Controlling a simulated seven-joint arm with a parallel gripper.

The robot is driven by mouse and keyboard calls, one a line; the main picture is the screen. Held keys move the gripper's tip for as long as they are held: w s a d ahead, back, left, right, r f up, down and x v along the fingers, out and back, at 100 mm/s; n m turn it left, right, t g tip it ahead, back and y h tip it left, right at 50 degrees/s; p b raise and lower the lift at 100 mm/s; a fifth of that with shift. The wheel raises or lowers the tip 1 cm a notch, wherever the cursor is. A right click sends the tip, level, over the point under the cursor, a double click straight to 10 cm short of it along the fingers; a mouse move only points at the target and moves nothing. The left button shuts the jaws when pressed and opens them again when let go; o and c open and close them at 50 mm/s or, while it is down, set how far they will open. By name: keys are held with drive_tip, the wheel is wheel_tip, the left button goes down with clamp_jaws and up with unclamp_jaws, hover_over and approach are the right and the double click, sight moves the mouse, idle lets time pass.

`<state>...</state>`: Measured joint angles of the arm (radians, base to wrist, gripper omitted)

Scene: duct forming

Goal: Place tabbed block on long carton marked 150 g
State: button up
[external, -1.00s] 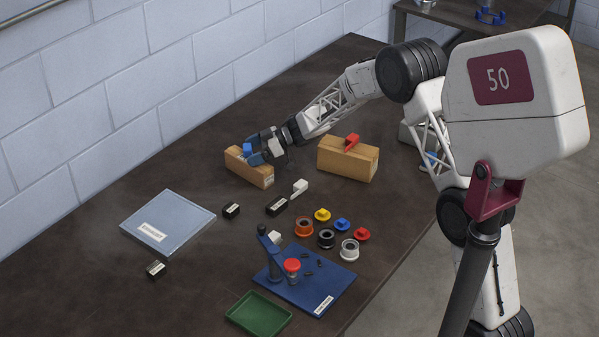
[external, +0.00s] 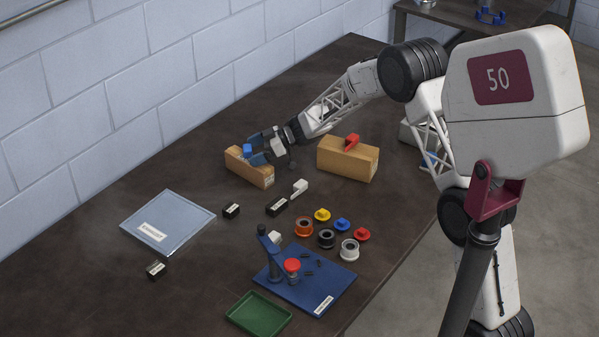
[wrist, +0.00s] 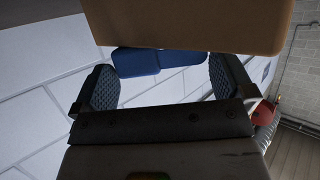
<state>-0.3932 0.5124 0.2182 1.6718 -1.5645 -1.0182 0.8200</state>
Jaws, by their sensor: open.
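A blue tabbed block (external: 247,149) sits on top of the left cardboard carton (external: 240,168). The carton has a small pale label on its end that is too small to read. My gripper (external: 262,154) is open beside the blue block at the carton's top. In the wrist view, the blue block (wrist: 137,61) shows beyond and between the two spread fingers, with gaps at both sides. The brown carton (wrist: 185,25) fills the top of that view. A red tabbed block (external: 352,141) lies on the right carton (external: 345,162). A white tabbed block (external: 299,187) is on the table.
Several small black blocks (external: 231,210) lie in front of the cartons. A grey-blue plate (external: 185,215), a blue fixture (external: 318,285), a green tray (external: 258,312) and several coloured rings and caps (external: 326,238) occupy the near table.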

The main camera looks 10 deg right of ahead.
drive_tip(key=v, duration=0.6)
drive_tip(key=shift+d+r, duration=0.25)
drive_tip(key=shift+d, duration=0.1)
idle(0.6)
